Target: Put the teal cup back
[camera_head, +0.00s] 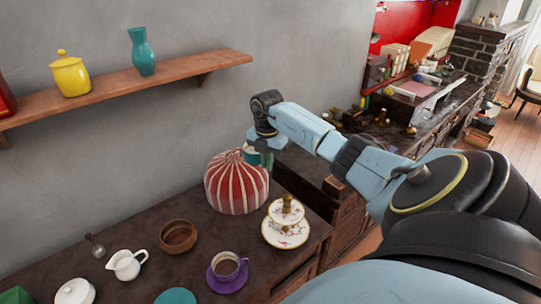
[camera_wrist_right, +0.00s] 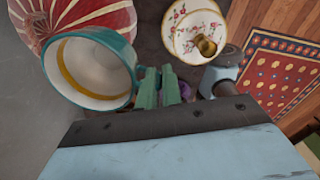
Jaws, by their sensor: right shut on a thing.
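The teal cup (camera_wrist_right: 128,52) has a white inside with a yellowish ring, and it looks empty in the right wrist view. My right gripper (camera_wrist_right: 160,88) is shut on it at its side, at the handle. In the head view the cup (camera_head: 252,158) is held up at the striped cozy, which partly hides it, and my right gripper (camera_head: 266,146) is above and beside it. A teal saucer (camera_head: 176,297) lies on the dark cabinet top at the bottom edge, partly cut off. My left gripper is not in view.
The red-and-white striped cozy (camera_head: 236,186) stands close to the held cup. A tiered floral stand (camera_head: 284,236), a purple cup and saucer (camera_head: 227,272), a brown bowl (camera_head: 179,236) and a white creamer (camera_head: 126,264) stand on the cabinet. A wall shelf (camera_head: 118,86) is above.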

